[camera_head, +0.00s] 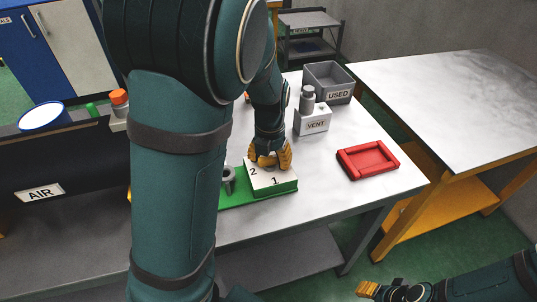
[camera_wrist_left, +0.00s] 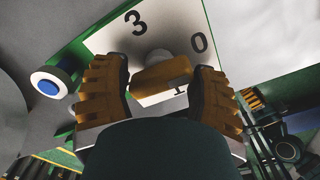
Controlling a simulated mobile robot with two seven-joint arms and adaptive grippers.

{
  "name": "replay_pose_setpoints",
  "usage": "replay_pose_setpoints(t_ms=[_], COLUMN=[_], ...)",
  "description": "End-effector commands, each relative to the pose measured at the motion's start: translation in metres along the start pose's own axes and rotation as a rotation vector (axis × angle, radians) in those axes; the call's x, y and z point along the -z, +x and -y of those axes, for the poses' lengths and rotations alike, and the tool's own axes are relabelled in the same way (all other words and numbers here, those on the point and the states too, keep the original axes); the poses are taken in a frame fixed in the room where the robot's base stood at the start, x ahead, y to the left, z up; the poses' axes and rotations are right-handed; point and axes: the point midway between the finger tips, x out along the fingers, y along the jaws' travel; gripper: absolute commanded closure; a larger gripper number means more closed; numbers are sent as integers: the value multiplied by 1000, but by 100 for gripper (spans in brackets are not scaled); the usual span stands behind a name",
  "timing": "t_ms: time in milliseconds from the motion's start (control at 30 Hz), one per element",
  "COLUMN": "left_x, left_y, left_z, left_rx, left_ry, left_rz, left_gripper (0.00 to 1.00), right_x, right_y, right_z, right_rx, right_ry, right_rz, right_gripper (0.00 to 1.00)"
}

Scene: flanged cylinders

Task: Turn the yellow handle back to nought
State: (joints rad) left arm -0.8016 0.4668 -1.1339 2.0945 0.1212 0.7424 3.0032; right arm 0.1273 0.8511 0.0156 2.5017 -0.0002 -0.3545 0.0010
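The yellow handle (camera_wrist_left: 162,80) sits on a grey shaft over a white dial block (camera_head: 272,175) on a green base (camera_head: 240,196). In the left wrist view the figures 3 and 0 show clear and a 1 is partly covered by the handle. The head view shows 2 and 1 on the near side. My left gripper (camera_head: 269,157) is down over the dial, its fingers on either side of the handle, apart and seemingly not closed on it. Which figure the handle points to is unclear. My right gripper (camera_head: 380,288) is low at the right, off the table.
A grey post (camera_head: 228,178) stands on the green base beside the dial. A red tray (camera_head: 368,161), a VENT block (camera_head: 313,121) with a grey cylinder and a grey USED bin (camera_head: 329,83) stand to the right and behind. The table's front right is clear.

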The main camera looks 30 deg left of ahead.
Motion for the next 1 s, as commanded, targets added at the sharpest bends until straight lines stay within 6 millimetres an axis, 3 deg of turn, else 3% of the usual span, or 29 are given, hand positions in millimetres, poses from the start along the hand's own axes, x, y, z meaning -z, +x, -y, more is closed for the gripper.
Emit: replay_pose_setpoints(t_ms=[33, 67, 100, 467, 1000], left_x=[-1, -1, -1, 0, 0], left_y=[-1, -1, -1, -2, -28], left_z=[1, 1, 1, 0, 0], left_rx=[1, 2, 2, 1, 0], left_ry=[4, 5, 6, 8, 8], left_rz=[3, 3, 2, -1, -2], left_gripper=[21, 10, 7, 7, 7], right_x=[0, 0, 0, 0, -1], right_y=[0, 0, 0, -2, -38], right_z=[0, 0, 0, 1, 14], right_rx=[0, 0, 0, 0, 0], right_ry=[0, 0, 0, 0, 3], right_rz=[0, 0, 0, 1, 11], right_gripper=[53, 53, 53, 53, 53])
